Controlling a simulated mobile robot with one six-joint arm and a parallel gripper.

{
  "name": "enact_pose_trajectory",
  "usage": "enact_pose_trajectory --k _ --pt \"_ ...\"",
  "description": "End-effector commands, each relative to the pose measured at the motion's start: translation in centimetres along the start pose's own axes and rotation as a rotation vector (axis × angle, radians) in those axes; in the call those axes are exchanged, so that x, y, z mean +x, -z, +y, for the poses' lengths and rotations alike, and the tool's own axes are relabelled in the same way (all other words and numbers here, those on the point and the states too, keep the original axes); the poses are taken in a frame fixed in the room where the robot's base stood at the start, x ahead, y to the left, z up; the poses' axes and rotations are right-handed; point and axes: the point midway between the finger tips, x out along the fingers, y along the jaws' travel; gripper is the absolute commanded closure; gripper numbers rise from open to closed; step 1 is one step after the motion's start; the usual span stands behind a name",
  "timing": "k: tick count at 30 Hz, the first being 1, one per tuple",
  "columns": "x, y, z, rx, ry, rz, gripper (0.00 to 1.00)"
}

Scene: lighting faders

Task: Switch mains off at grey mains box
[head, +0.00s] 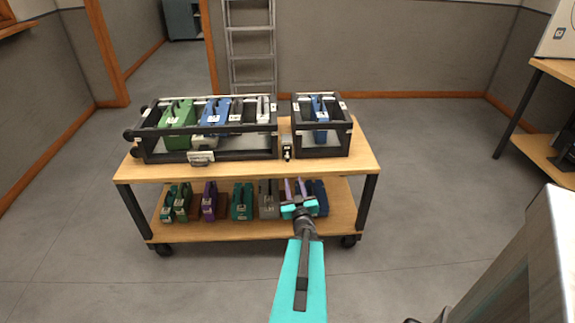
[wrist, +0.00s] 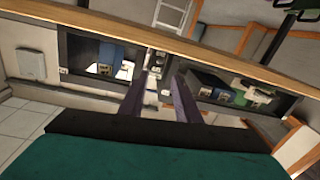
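A small pale grey box with dark parts (head: 286,147) stands on the cart's top between the two racks, near the front edge. It looks like the mains box; its switch position is too small to tell. In the wrist view, what appears to be the same box (wrist: 155,62) shows between the racks, just beyond my fingertips. My gripper (head: 295,187) has teal housing and two purple fingers. It is in front of the cart, below the box in the head picture. In the wrist view the fingers (wrist: 160,95) stand apart with nothing between them.
A long black rack (head: 230,154) with green, blue and grey modules is left of the box; a smaller black rack (head: 322,151) is right. The wooden top's edge (head: 240,172) lies close. Several modules fill the lower shelf (head: 215,231). Floor around the cart is clear.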

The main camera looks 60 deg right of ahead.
Motion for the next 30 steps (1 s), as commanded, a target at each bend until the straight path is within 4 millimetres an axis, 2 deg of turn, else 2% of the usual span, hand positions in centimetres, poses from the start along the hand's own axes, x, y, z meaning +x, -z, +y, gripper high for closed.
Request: enact_pose_trajectory --k 11,30 --pt "0.3 -0.2 -0.1 0.0 0.002 -0.001 0.7" --pt "3.0 -0.4 -0.2 -0.001 0.003 -0.001 0.7"
